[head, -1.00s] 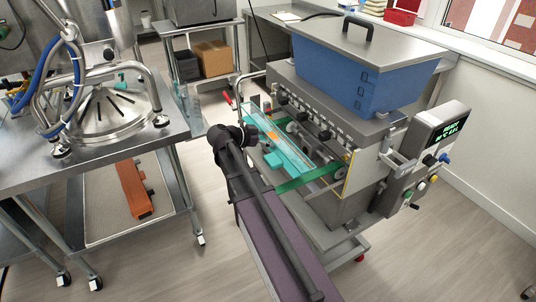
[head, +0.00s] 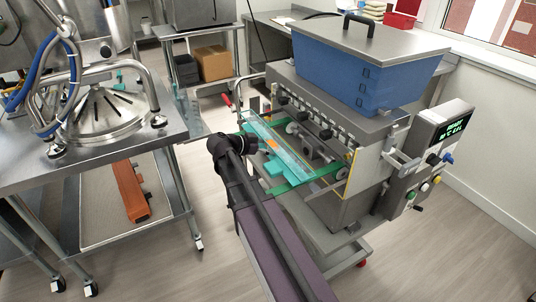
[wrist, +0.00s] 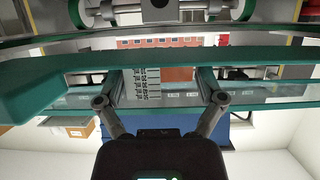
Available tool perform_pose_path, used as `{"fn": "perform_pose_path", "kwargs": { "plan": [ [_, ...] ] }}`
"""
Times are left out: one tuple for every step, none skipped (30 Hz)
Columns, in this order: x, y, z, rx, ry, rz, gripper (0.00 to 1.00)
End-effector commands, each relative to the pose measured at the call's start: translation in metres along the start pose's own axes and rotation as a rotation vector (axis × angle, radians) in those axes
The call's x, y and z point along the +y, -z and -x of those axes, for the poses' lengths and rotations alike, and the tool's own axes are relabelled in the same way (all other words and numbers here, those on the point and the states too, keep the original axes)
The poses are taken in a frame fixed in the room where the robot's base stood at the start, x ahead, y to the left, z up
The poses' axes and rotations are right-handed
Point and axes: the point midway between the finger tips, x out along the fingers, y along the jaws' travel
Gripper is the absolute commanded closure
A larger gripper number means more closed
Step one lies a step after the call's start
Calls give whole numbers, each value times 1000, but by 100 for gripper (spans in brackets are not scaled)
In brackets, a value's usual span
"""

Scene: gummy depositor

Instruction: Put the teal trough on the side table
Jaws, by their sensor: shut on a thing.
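The teal trough (head: 277,168) is a long, clear-walled piece along the front of the depositor machine (head: 340,195), below its row of black knobs. An orange patch shows inside it. My gripper (head: 250,142) is at its left side in the head view, with the fingers mostly hidden. In the wrist view my gripper (wrist: 161,85) has its two fingers on the near teal wall of the trough (wrist: 45,88), shut on it. Whether the trough rests on the machine or hangs free, I cannot tell. A steel table (head: 90,165) stands at the left.
A cart (head: 185,30) with boxes stands behind. Bare floor lies between the table and the machine.

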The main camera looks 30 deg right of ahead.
Motion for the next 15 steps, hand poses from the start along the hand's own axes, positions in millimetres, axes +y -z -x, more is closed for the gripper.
{"fn": "perform_pose_path", "kwargs": {
  "plan": [
    [0,-7,-3,1,0,0,73],
    [0,-8,-3,1,0,0,73],
    [0,-10,-4,1,0,0,73],
    [0,-11,-4,1,0,0,73],
    [0,-11,-4,1,0,0,73],
    [0,-12,-5,1,0,0,73],
    [0,-12,-5,1,0,0,73],
    [0,-12,-5,1,0,0,73],
    [0,-12,-4,1,0,0,73],
    [0,-12,-4,1,0,1,73],
    [0,-11,-4,1,1,1,73],
    [0,-11,-4,1,1,1,73],
    [0,-11,-4,1,1,1,73],
    [0,-11,-4,1,1,1,73],
    [0,-11,-4,1,1,1,73]
  ]
}}
